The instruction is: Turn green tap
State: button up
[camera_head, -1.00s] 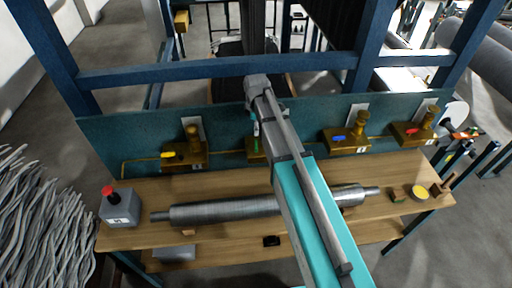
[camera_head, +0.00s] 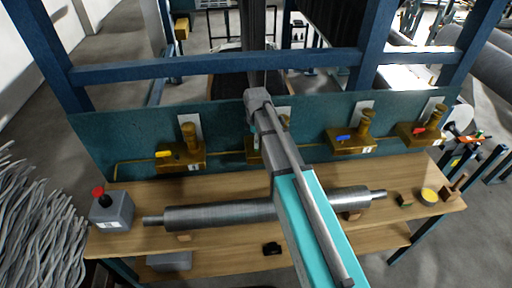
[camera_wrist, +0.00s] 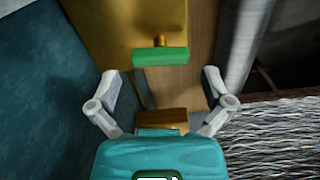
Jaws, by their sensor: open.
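The green tap (camera_wrist: 160,57) shows in the wrist view as a green bar handle on a short brass stem. It stands out from a brass valve body (camera_wrist: 110,25). My gripper (camera_wrist: 164,80) is open, with one finger on each side below the handle, and nothing is between the fingers. The handle lies ahead of the fingertips and appears apart from them. In the head view my arm covers the green handle, and only part of its brass block (camera_head: 252,150) shows beside the arm.
Taps with yellow (camera_head: 164,154), blue (camera_head: 343,138) and red (camera_head: 420,130) handles sit along the teal panel (camera_head: 100,140). A steel roller (camera_head: 220,215) lies on the wooden bench (camera_head: 400,215). A grey box with a red button (camera_head: 112,212) stands at the left end.

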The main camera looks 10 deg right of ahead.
jog(key=shift+f+b, duration=0.75)
jog(key=shift+f, duration=0.35)
jog(key=c, duration=0.9)
